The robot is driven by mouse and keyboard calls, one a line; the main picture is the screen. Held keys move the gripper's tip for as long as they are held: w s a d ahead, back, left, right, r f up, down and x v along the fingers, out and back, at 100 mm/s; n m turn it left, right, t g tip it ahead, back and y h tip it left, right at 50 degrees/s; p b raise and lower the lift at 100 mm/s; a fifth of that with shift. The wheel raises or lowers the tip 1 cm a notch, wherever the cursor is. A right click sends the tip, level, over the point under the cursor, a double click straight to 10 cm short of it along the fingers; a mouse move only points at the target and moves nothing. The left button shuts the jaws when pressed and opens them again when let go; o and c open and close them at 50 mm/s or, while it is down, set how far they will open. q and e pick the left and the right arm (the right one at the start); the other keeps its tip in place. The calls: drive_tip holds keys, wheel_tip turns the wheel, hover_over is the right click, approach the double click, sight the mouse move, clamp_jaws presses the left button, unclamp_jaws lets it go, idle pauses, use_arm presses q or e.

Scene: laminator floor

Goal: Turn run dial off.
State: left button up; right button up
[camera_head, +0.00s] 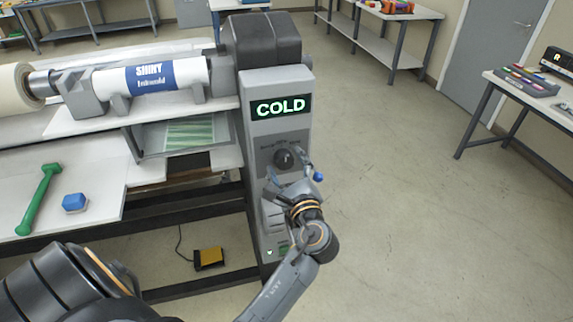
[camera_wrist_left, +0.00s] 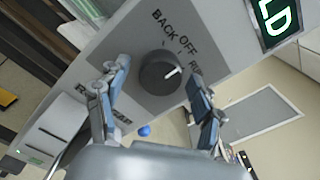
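The run dial (camera_head: 284,158) is a dark round knob on the grey machine column, below the lit COLD display (camera_head: 281,107). In the left wrist view the dial (camera_wrist_left: 158,74) has a white pointer aimed toward the partly hidden RUN label, with OFF and BACK printed further round. My left gripper (camera_head: 289,178) is in front of the dial. In the left wrist view its fingers (camera_wrist_left: 159,80) are open, one on each side of the dial, with gaps showing. I cannot tell how deep they reach. My right gripper is not in view.
A blue ball knob (camera_head: 318,176) sits on a lever right beside my left gripper. A green tool (camera_head: 38,200) and a blue block (camera_head: 75,203) lie on the white bench. A yellow pedal (camera_head: 209,258) is on the floor. Floor to the right is clear.

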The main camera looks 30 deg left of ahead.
use_arm(q)
drive_tip(key=shift+s+d, duration=0.35)
drive_tip(key=shift+d, duration=0.05)
drive_tip(key=v, duration=0.6)
drive_tip(key=shift+s+d, duration=0.15)
